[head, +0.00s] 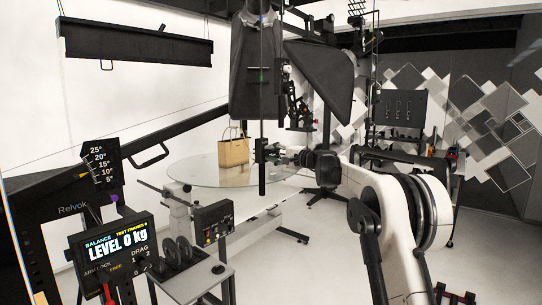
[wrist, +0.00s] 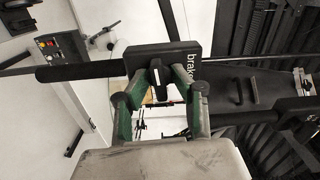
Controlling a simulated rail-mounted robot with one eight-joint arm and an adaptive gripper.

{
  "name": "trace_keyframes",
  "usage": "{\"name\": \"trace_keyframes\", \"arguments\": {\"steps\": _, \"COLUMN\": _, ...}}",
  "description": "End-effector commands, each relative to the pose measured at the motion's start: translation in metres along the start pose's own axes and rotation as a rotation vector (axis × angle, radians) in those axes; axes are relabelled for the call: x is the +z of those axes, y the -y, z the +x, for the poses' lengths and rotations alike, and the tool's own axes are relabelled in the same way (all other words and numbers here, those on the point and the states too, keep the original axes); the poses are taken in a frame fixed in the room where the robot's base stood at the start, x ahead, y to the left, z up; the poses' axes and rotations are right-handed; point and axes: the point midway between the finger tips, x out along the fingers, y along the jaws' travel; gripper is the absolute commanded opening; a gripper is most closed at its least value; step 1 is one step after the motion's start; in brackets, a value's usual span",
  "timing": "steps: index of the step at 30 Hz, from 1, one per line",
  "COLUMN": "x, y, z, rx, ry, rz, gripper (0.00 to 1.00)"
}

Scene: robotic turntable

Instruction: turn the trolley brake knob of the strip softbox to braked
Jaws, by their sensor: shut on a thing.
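The trolley brake box is a black plate (wrist: 185,52) marked with "brake" lettering, partly cut off by my finger, in the wrist view. A small dark knob (wrist: 157,76) with a pale mark stands on its face. My gripper (wrist: 168,74), with green-sided fingers, is closed around this knob. In the head view my gripper (head: 272,152) reaches from the right to a black vertical rod (head: 262,180), where the knob itself is too small to make out. A long black strip-shaped softbox (head: 135,44) hangs at the upper left.
A round glass turntable (head: 200,177) carries a tan paper bag (head: 233,152) behind the rod. A dark garment (head: 253,75) hangs above. A control panel (head: 213,222) and a "LEVEL 0 kg" display (head: 113,246) stand at lower left. White floor is open at centre.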

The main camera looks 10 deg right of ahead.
Motion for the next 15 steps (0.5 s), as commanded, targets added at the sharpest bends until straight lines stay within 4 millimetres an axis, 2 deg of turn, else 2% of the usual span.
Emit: {"name": "trace_keyframes", "arguments": {"steps": 15, "x": -0.0003, "y": -0.0008, "z": -0.0004, "rx": 0.001, "ry": 0.0, "rz": 0.095, "gripper": 0.0}}
